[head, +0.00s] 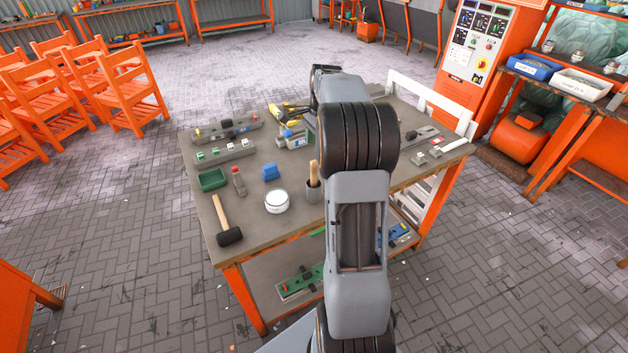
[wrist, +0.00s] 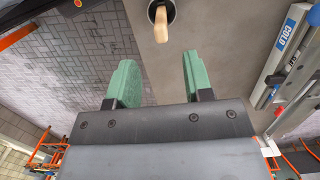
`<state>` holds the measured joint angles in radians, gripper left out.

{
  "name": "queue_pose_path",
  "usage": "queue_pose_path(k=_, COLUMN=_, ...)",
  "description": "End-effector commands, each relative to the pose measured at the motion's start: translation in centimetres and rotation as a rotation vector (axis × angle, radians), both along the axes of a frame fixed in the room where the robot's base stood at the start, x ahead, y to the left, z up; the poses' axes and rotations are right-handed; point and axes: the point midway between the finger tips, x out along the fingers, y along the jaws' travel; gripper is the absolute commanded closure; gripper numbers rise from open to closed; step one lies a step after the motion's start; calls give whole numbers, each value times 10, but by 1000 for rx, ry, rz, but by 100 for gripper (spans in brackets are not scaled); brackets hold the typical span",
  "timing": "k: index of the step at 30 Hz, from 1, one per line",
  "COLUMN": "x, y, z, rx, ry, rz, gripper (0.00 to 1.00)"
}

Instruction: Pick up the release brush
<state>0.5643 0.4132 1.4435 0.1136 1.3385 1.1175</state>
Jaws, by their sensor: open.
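A brush with a pale wooden handle (head: 314,172) stands handle-up in a grey cup (head: 313,192) near the front middle of the table; its bristles are hidden in the cup. In the wrist view the wooden handle (wrist: 161,28) shows at the top edge, with the dark cup (wrist: 172,10) partly cut off. My gripper (wrist: 155,68) is open, its two green fingers apart with nothing between them. The handle lies beyond the fingertips, roughly in line with the gap. In the head view my arm hides most of the gripper.
The workbench (head: 240,180) also holds a white tub (head: 277,202), a blue block (head: 271,172), a black-headed mallet (head: 227,222), a green tray (head: 212,179) and several grey mould bars. A bar marked COLD (wrist: 290,35) shows at right in the wrist view.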

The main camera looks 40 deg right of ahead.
Motion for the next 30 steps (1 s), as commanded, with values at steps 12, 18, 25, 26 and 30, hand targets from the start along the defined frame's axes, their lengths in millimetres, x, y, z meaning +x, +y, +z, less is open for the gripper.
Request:
queue_pose_path(k=12, x=1, y=6, z=-42, rx=-1, ry=-1, rz=4, gripper=53)
queue_pose_path(k=18, x=2, y=9, z=-62, rx=0, ry=1, rz=4, gripper=53)
queue_pose_path(k=25, x=2, y=11, z=-89, rx=0, ry=0, rz=4, gripper=53)
queue_pose_path(k=26, x=2, y=11, z=-90, rx=-1, ry=0, rz=4, gripper=53)
queue_pose_path(k=30, x=3, y=12, z=-93, rx=-1, ry=-1, rz=4, gripper=53)
